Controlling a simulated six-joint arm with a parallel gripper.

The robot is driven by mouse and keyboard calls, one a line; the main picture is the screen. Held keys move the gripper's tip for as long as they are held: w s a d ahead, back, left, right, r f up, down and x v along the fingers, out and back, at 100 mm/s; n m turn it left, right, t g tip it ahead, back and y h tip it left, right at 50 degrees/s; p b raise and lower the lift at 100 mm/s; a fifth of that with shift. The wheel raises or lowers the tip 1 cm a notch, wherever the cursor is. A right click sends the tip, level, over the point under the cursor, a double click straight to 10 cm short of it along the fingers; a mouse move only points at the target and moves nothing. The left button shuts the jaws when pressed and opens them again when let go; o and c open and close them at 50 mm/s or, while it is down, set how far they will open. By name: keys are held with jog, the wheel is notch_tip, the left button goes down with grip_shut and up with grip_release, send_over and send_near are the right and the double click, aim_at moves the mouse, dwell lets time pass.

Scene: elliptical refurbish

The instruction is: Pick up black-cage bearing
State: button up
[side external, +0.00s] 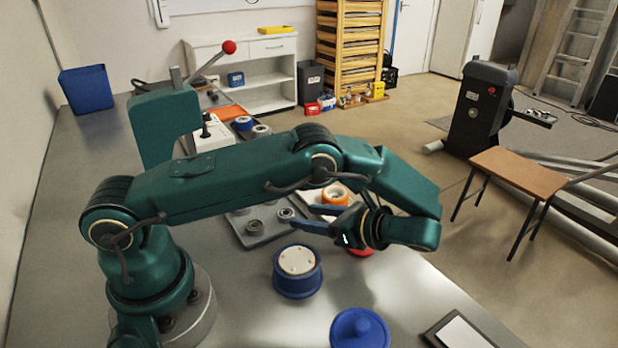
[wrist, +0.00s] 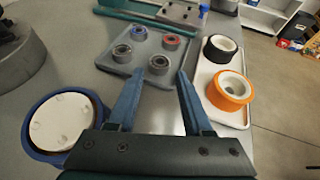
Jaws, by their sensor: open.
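Several small ring bearings sit on a grey tray (wrist: 104,59) in the wrist view. Two have blue (wrist: 140,32) and red (wrist: 171,42) rings. The other two, a dark bearing (wrist: 122,53) and a grey-and-dark bearing (wrist: 158,64), lie nearer my gripper; I cannot tell for sure which has the black cage. My gripper (wrist: 160,76) is open and empty, its blue fingers pointing toward the tray, with the grey-and-dark bearing ahead between the fingertips. In the side view, my gripper (side external: 300,215) is beside the tray's right edge, near one bearing (side external: 285,214). My arm hides part of the tray.
A white tray (wrist: 240,120) right of the grey one holds an orange wheel (wrist: 230,90) and a black wheel (wrist: 219,47). A blue drum with a white top (side external: 297,272) and a blue lidded pot (side external: 360,330) stand in front. Bare table lies around the drum.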

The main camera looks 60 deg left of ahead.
aim_at(287, 213)
jog(key=shift+x, duration=2.55)
grip_shut()
